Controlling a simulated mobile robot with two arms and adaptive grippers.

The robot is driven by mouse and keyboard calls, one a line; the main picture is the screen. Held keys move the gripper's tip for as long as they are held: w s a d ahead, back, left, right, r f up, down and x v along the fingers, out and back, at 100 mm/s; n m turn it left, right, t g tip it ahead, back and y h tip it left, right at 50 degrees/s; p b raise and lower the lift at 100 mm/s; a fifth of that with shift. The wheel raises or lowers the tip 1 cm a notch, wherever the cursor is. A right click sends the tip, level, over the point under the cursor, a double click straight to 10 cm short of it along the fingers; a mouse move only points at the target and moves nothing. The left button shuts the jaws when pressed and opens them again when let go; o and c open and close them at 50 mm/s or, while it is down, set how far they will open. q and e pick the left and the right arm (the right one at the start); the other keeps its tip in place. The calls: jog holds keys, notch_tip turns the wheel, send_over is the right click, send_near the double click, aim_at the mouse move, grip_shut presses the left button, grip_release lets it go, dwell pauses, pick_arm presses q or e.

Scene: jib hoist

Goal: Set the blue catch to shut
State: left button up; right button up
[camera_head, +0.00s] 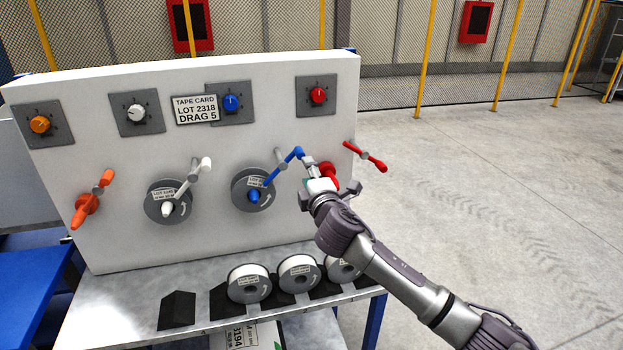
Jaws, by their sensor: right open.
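The blue catch (291,159) is a slanted bar on a grey pivot on the white panel (130,80). Its upper end points up and right, and its lower end reaches down and left across the spool (241,197) on the blue peg (254,196). My right gripper (309,164) is open beside the catch's upper right end. I cannot tell whether its fingers touch the catch. It hides part of the red peg (331,171) behind it. My left gripper is not in view.
A white catch (187,187) lies across another spool (155,207). An orange catch (106,178) is at left and a red catch (374,160) at right. Several dials sit above, including a blue dial (231,103). Spare spools (249,284) stand on the bench (120,307). Floor at right is clear.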

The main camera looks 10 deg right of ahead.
jog(key=shift+s, duration=1)
jog(key=shift+f, duration=0.15)
jog(key=s+d+f+m+g+b, duration=0.1)
jog(key=s+d+f+m+g, duration=0.15)
jog(key=f, duration=1.15)
jog(key=s+d+f+m+g+h+b, duration=0.15)
jog(key=s+f, duration=0.25)
jog(key=f, duration=0.9)
jog(key=s+d+f+m+g+y+b, duration=0.1)
jog(key=s+d+f+m+g, duration=0.15)
jog(key=f, duration=1.15)
jog(key=s+d+f+m+g+b, duration=0.15)
jog(key=s+f+m+g, duration=0.3)
jog(key=s+f, duration=1.35)
jog(key=s+f+m+g, duration=0.1)
jog(key=s+f, duration=0.4)
jog(key=s, duration=0.7)
jog(key=s+f+m+g+b, duration=0.1)
jog(key=s+f, duration=0.5)
jog(key=s, duration=0.6)
jog(key=s+f+m+g, duration=0.3)
jog(key=s+f+g, duration=0.1)
jog(key=s, duration=0.8)
jog(key=shift+s+f+b, duration=0.2)
jog(key=shift+f+b, duration=0.1)
jog(key=shift+f, duration=0.5)
